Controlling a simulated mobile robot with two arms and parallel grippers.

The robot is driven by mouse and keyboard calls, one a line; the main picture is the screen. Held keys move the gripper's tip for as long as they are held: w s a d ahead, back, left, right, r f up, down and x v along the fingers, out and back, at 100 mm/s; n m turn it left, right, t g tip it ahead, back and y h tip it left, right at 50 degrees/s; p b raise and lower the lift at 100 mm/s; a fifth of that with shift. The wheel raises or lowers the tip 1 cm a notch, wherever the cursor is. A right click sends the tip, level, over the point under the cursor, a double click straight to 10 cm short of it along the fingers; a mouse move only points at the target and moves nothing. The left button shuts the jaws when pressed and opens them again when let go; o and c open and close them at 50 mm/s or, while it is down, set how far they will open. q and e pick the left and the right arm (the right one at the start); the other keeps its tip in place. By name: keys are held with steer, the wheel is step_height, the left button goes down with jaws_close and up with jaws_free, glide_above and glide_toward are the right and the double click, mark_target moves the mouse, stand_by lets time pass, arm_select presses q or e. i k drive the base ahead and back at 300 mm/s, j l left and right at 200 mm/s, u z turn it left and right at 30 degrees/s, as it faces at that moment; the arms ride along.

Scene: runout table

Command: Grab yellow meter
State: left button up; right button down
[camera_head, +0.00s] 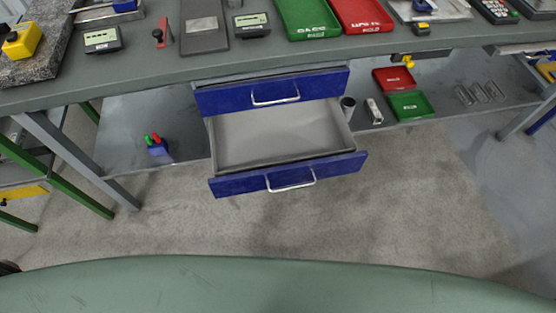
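A yellow box-shaped device (24,43) with a dark round part on top sits on a speckled granite block at the far left of the tabletop. It is the largest yellow thing on the table and may be the yellow meter; no display on it can be made out. Neither of my grippers can be made out in the head view.
The granite block (42,62) stands at the left of the grey table (150,66). Two grey meters (102,39) (252,24), a green tray (308,18) and a red tray (362,14) are on top. An open, empty-looking blue drawer (288,176) juts out below. The floor in front is clear.

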mark_target(30, 35)
steer(key=u, duration=1.55)
steer(key=i+j, duration=0.15)
steer(key=i+j+z, duration=0.1)
steer(key=j, duration=0.25)
